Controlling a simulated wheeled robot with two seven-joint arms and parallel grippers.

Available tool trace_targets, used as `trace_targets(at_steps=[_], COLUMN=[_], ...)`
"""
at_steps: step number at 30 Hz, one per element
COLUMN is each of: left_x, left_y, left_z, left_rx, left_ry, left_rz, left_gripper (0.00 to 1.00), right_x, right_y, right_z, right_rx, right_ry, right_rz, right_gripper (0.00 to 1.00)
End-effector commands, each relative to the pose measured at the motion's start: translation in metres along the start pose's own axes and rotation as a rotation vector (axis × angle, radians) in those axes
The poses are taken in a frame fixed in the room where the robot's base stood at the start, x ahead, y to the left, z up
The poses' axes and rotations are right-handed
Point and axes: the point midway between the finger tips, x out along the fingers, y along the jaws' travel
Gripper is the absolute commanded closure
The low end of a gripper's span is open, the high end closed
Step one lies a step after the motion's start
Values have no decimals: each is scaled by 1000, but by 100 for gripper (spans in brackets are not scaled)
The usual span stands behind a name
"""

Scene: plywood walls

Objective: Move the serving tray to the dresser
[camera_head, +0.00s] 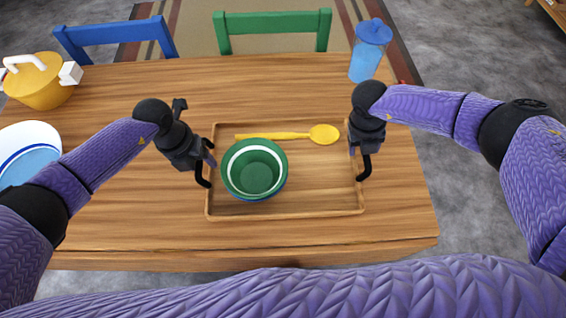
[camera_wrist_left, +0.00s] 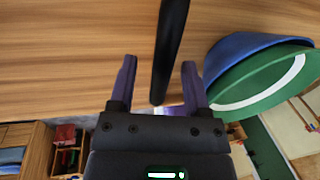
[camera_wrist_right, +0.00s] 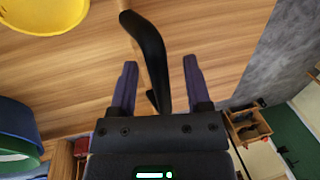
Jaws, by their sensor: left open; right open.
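The wooden serving tray (camera_head: 318,205) lies flat on the table, with a black handle (camera_head: 204,178) at its left end and another black handle (camera_head: 365,168) at its right end. It holds a green bowl (camera_head: 253,170) nested in a blue one, and a yellow spoon (camera_head: 322,134). My left gripper (camera_head: 208,153) is at the left handle; in the left wrist view that handle passes between its open fingers (camera_wrist_left: 159,64). My right gripper (camera_head: 366,148) is at the right handle, which shows between its open fingers (camera_wrist_right: 160,64). I cannot identify the dresser in these views.

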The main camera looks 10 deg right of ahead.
Motion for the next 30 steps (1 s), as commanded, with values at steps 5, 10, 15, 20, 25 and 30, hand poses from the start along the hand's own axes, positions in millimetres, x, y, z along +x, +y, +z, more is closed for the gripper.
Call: trace_targets(at_steps=[5, 10, 15, 20, 25, 30], left_x=[1, 1, 1, 1, 1, 1], left_y=[0, 0, 0, 0, 0, 0], left_z=[0, 0, 0, 0, 0, 0], left_rx=[0, 0, 0, 0, -1, -1], left_ry=[-1, -1, 0, -1, -1, -1], left_rz=[0, 0, 0, 0, 0, 0], left_gripper=[38, 51, 87, 100, 100, 100], right_x=[1, 1, 1, 1, 1, 1], right_y=[0, 0, 0, 0, 0, 0], right_z=[0, 0, 0, 0, 0, 0], right_rx=[0, 0, 0, 0, 1, 1], right_ry=[0, 0, 0, 0, 0, -1], right_rz=[0, 0, 0, 0, 0, 0], right_gripper=[38, 50, 86, 100, 100, 100])
